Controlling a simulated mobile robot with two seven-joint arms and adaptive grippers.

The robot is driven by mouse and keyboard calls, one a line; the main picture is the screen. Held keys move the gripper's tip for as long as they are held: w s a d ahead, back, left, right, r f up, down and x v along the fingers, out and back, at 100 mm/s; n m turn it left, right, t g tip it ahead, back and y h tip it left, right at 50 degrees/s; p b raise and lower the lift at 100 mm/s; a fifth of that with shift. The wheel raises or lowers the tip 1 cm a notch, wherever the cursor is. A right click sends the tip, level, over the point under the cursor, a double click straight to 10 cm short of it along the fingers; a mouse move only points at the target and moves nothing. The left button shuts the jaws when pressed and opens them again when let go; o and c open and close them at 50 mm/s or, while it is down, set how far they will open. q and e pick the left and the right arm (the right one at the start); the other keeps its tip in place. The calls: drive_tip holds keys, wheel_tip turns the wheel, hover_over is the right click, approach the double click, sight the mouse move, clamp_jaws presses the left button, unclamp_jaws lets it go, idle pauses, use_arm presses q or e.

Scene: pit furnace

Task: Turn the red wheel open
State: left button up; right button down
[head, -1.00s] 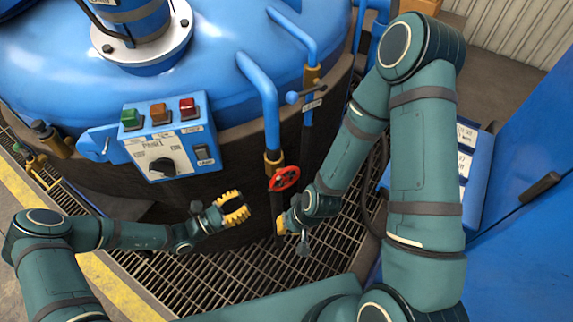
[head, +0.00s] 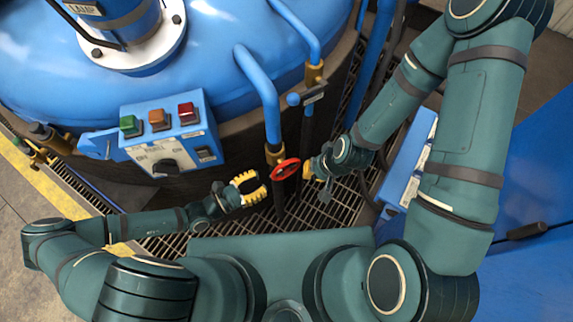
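The red wheel (head: 286,169) is a small handwheel on a brass-coloured valve (head: 275,153) below a bent blue pipe, in the middle of the head view. My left gripper (head: 252,187) has yellow finger pads that stand apart. It is open and empty, just left of the wheel and a little lower. My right gripper (head: 309,169) is close to the wheel's right side, with its yellow tip pointing at it. I cannot tell whether it touches the wheel, and its fingers are too small and overlapped to read.
A blue control box (head: 170,137) with green, orange and red buttons sits on the furnace's side at left. The large blue furnace lid (head: 215,60) fills the back. Metal grating (head: 322,205) covers the floor below the wheel. A blue cabinet (head: 535,185) stands at right.

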sight(285, 168)
use_arm(q)
drive_tip(key=x, duration=0.9)
drive_tip(key=shift+w+d, duration=0.2)
drive_tip(key=shift+d, duration=0.1)
clamp_jaws()
